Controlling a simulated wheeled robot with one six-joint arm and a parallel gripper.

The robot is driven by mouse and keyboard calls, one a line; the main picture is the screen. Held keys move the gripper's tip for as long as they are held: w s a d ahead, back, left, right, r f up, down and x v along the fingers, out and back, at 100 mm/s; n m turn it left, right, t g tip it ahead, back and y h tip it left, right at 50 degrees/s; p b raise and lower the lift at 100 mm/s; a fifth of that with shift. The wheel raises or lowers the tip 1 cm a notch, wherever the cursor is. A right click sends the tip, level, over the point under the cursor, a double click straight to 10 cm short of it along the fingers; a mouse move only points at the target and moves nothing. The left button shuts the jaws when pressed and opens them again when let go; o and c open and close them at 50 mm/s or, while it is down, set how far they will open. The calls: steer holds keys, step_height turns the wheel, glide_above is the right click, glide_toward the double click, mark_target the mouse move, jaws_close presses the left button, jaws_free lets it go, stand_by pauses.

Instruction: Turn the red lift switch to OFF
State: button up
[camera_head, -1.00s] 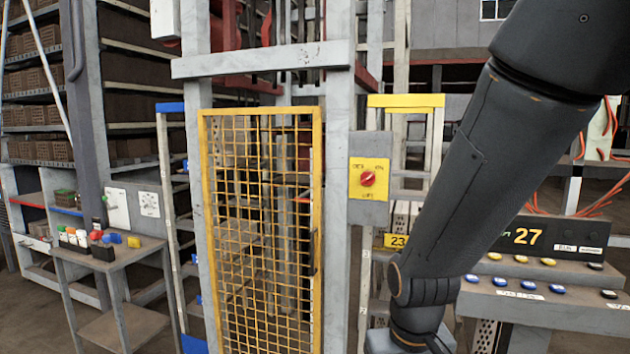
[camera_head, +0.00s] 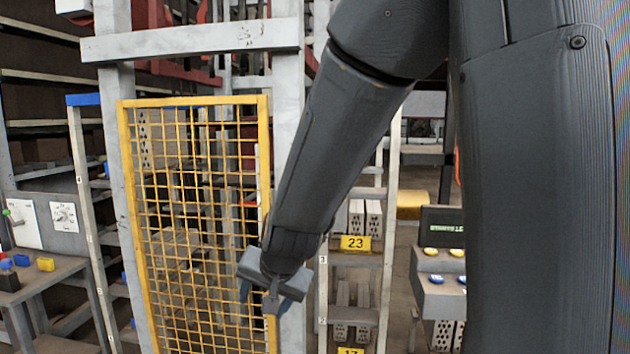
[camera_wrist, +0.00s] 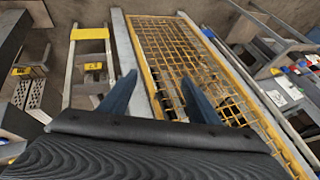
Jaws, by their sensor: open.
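The red lift switch on its yellow plate does not show in either view now; my arm covers that part of the post in the head view. My gripper (camera_head: 264,299) hangs low in front of the grey post (camera_head: 288,140), by the right edge of the yellow mesh gate (camera_head: 195,103). In the wrist view its two blue fingers (camera_wrist: 158,80) are spread apart with nothing between them. The mesh gate (camera_wrist: 190,60) is beyond and right of the fingers there.
A rack with a yellow 23 sign (camera_head: 355,243) stands right of the post. A control desk (camera_head: 440,300) with yellow and blue buttons is farther right. A small table (camera_head: 50,275) with coloured blocks is at the left. A yellow-topped frame (camera_wrist: 90,33) shows in the wrist view.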

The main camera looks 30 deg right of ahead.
steer(key=w+d+r+m+t+h+b, duration=0.1)
steer(key=w+d+r+m+t+h, duration=0.15)
steer(key=w+r+m, duration=0.5)
steer(key=w+d+r+m+t+h+b, duration=0.1)
steer(key=w+d+r+m+t+h, duration=0.15)
steer(key=w+r+m, duration=0.45)
steer(key=s+d+r+m+g+h+b, duration=0.2)
steer(key=d+r+m+h, duration=0.65)
steer(key=m, duration=0.65)
steer(key=w+d+f+y+p, duration=0.1)
steer(key=w+d+p, duration=0.1)
steer(key=w+d, duration=0.2)
steer(key=d, duration=0.3)
steer(key=shift+d+f, duration=0.15)
steer(key=shift+d, duration=0.1)
steer(key=shift+w+y, duration=0.1)
steer(key=shift+y, duration=0.15)
steer(key=c, duration=1.1)
